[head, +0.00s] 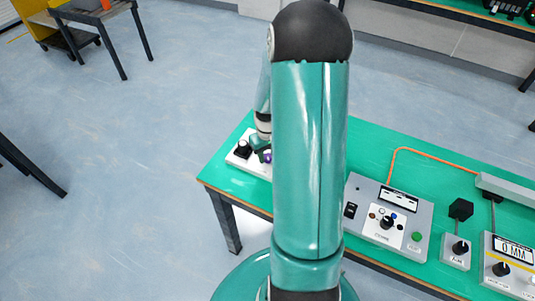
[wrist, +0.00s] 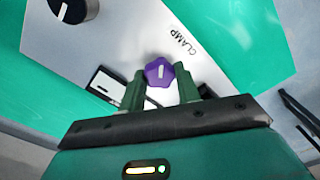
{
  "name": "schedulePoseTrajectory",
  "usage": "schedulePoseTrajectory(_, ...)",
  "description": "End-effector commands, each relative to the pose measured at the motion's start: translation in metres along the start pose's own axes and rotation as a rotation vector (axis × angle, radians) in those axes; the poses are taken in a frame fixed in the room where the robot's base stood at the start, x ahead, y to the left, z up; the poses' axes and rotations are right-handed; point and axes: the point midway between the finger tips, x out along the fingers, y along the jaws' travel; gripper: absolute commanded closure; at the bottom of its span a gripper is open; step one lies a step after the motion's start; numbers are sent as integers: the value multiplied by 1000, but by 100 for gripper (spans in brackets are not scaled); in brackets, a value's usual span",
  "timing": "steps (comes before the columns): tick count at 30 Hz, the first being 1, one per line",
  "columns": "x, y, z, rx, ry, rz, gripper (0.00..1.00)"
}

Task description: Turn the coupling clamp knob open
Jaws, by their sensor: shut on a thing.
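The purple clamp knob (wrist: 158,72) sits on a white panel (wrist: 120,35) marked CLAMP, with a white line on its top. My gripper (wrist: 160,85) has its two green fingers on either side of the knob and is shut on it. In the head view the knob (head: 267,156) shows only in part beside my gripper (head: 262,147), at the left end of the green bench. My arm hides much of the panel there.
A black knob (wrist: 73,10) stands on the same panel. A grey control box (head: 410,228) with a black dial and a green button stands right of my arm. Further right are a smaller dial box (head: 456,250) and a display box (head: 512,262). Open floor lies left of the bench.

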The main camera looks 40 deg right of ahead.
Motion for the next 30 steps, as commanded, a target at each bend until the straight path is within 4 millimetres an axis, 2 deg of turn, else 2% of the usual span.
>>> schedulePoseTrajectory(9, -1, 0, -1, -119, 2, 1, 90)
schedulePoseTrajectory(24, -1, 0, -1, -138, 2, 1, 90)
schedulePoseTrajectory(25, -1, 0, -1, -138, 2, 1, 64)
schedulePoseTrajectory(28, -1, 0, -1, -138, 2, 1, 46)
schedulePoseTrajectory(30, -1, 0, -1, -137, 1, 1, 46)
